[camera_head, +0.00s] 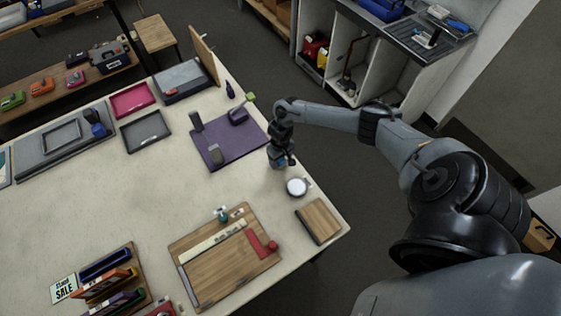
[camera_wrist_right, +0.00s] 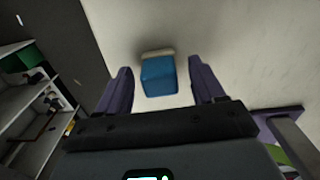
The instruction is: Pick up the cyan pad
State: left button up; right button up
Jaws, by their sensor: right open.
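The cyan pad (camera_wrist_right: 158,76) shows in the right wrist view as a small blue block with a pale beige strip along its far side. It lies on the light table top, between the two purple fingers as seen from the wrist. My right gripper (camera_wrist_right: 159,82) is open, with a gap on each side of the pad. In the head view my right gripper (camera_head: 281,163) points down over the table near its right edge. There it mostly hides the pad. I cannot tell how far the fingertips are above the table. My left gripper is not in view.
A round white-topped item (camera_head: 296,187) stands close to my right gripper. A purple mat (camera_head: 232,152) with tools lies to its left. A wooden block (camera_head: 318,221) and a wooden board (camera_head: 208,270) lie nearer. The left-centre table is clear.

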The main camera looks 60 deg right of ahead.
jog(key=shift+c, duration=0.5)
jog(key=c, duration=1)
jog(key=shift+o, duration=0.2)
jog(key=shift+r, duration=0.15)
jog(key=shift+r, duration=0.45)
jog(key=r, duration=0.2)
jog(key=d+r, duration=0.1)
jog(key=shift+s+r, duration=0.25)
jog(key=shift+s, duration=0.15)
jog(key=s+d+r, duration=0.6)
jog(key=s+d, duration=0.1)
jog(key=shift+s+r, duration=0.2)
jog(key=shift+s, duration=0.05)
jog(key=shift+d, duration=0.1)
jog(key=o, duration=0.3)
jog(key=shift+c, duration=0.9)
